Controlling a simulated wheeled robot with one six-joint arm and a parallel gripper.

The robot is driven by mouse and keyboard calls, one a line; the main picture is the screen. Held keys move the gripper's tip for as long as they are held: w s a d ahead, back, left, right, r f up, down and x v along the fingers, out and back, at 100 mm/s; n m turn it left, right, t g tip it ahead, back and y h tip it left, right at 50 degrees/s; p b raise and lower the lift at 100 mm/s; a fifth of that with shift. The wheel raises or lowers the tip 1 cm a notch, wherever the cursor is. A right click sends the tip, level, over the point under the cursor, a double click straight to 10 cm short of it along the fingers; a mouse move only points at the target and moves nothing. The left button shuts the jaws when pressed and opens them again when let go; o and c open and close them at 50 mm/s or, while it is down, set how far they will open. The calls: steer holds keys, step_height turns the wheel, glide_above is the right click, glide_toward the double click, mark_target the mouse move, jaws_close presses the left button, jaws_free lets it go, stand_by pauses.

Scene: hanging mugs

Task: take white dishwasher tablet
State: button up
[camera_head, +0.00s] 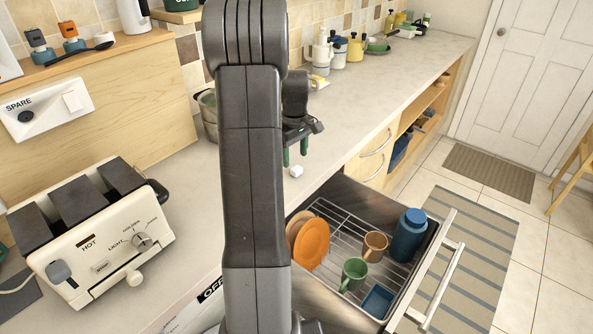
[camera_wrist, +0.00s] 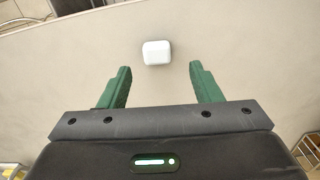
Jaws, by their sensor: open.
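The white dishwasher tablet (camera_head: 296,171) is a small white block on the light countertop, near the counter's front edge. In the wrist view the tablet (camera_wrist: 157,52) lies just beyond the green fingertips, roughly centred between them. My gripper (camera_head: 296,152) is above the counter, with its green fingers pointing down. In the wrist view my gripper (camera_wrist: 158,82) is open, with nothing between its fingers. The tablet appears apart from both fingers.
Below the counter edge, an open dishwasher drawer (camera_head: 437,245) holds orange plates (camera_head: 311,244), a green mug (camera_head: 354,274), a brown mug (camera_head: 374,246) and a blue bottle (camera_head: 408,235). A metal pot (camera_head: 207,106) stands behind my arm; a toaster (camera_head: 92,232) stands at left.

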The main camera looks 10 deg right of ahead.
mark_target(297, 168)
steer(key=f, duration=0.3)
steer(key=f+p, duration=0.1)
steer(key=shift+d+f, duration=0.3)
steer(key=shift+f, duration=0.1)
steer(key=c, duration=1.1)
steer(key=shift+o, duration=0.2)
